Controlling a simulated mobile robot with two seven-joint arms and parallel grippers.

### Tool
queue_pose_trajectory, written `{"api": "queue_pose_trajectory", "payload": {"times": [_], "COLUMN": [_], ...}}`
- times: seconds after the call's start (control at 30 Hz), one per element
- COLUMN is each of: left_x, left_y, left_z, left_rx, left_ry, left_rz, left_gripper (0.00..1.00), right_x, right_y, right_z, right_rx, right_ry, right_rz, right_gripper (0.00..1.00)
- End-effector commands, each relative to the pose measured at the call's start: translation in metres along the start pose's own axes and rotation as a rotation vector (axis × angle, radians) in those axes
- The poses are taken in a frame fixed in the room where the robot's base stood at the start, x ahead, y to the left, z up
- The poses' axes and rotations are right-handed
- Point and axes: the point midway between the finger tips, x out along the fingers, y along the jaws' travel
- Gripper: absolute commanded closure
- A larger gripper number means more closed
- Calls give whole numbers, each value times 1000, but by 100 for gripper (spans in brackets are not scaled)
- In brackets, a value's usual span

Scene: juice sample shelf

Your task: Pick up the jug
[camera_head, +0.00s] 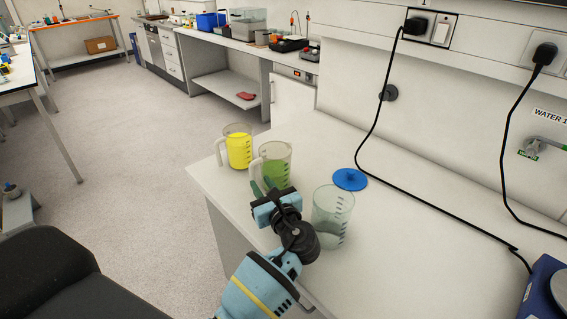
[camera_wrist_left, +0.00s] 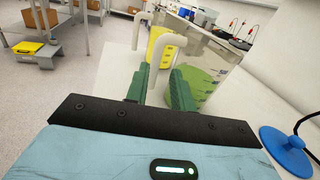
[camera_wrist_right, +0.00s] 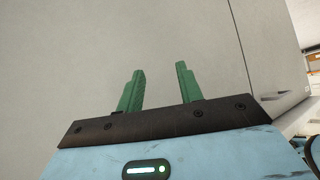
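A clear jug with green liquid (camera_head: 277,170) stands upright on the white bench, its handle facing left. A jug with yellow liquid (camera_head: 239,150) stands behind it, and a clear, apparently empty jug (camera_head: 331,212) stands to the right. My left gripper (camera_head: 262,186) is open at the near side of the green-liquid jug. In the left wrist view, that jug's pale handle (camera_wrist_left: 157,62) shows between the open fingers (camera_wrist_left: 160,86); contact cannot be told. My right gripper (camera_wrist_right: 159,80) is open and empty, facing a plain grey surface. It is not visible in the head view.
A blue round lid-like disc (camera_head: 349,179) lies on the bench right of the jugs. A black cable (camera_head: 430,207) crosses the bench to a blue device (camera_head: 545,292) at lower right. The bench's left edge lies close to the jugs.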

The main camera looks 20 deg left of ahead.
Motion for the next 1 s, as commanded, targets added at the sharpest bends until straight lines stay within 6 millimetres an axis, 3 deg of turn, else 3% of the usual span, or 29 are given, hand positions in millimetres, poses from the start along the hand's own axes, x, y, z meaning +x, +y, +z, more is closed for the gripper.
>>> {"api": "queue_pose_trajectory", "payload": {"times": [0.33,0.67,1.0], "left_x": [10,29,72], "left_y": [0,1,4], "left_z": [0,1,3], "left_rx": [0,-2,-2], "left_ry": [0,0,-1], "left_rz": [0,0,0], "left_gripper": [76,76,76], "right_x": [-7,-5,-5], "right_y": [-4,-3,-2], "right_z": [16,10,1], "right_rx": [4,2,-1], "right_ry": [-32,-22,-3], "right_rz": [-5,-4,-1], "right_gripper": [64,64,64]}}
